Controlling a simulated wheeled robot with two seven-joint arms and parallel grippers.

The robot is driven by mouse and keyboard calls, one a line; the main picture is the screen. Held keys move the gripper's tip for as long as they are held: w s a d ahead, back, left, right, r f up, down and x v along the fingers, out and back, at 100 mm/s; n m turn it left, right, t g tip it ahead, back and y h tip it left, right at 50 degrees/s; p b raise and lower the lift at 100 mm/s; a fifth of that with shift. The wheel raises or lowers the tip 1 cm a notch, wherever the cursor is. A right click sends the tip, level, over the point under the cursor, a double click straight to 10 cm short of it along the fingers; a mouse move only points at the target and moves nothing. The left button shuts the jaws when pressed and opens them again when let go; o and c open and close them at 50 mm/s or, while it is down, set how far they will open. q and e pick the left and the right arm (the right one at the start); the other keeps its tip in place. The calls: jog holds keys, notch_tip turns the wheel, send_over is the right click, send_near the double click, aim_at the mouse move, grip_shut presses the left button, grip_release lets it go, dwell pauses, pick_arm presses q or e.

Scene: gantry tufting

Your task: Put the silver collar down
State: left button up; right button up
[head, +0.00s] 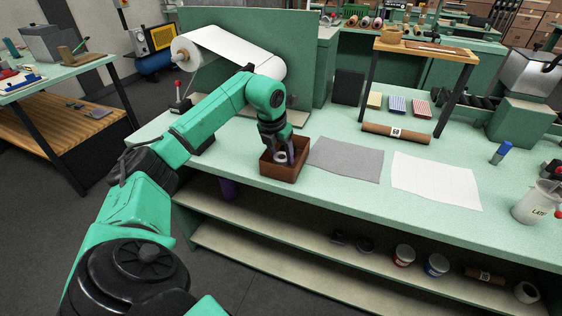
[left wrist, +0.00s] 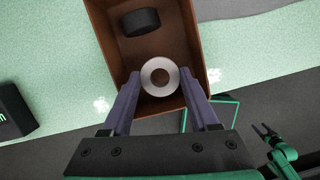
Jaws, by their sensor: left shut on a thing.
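The silver collar (left wrist: 146,80) is a pale metal ring with a round hole. My left gripper (left wrist: 160,75) has its two fingers on opposite sides of the collar and is shut on it. Both are within the walls of an open brown box (head: 281,175) on the green bench. In the head view the collar (head: 280,157) shows as a small light ring between the fingers; whether it touches the box floor cannot be told. My right gripper (left wrist: 264,130) shows small at the lower right of the left wrist view, fingers apart, and is outside the head view.
A black round piece (left wrist: 140,22) lies in the box beyond the collar. A grey sheet (head: 346,160) and a white sheet (head: 436,180) lie flat to the right of the box. A brown roll (head: 397,133) and a paper roll (head: 187,54) are behind.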

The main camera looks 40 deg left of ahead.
aim_at(281, 162)
pick_arm(q)
notch_tip(281, 162, down, 3)
jog(key=shift+r, duration=0.1)
jog(key=o, duration=1.1)
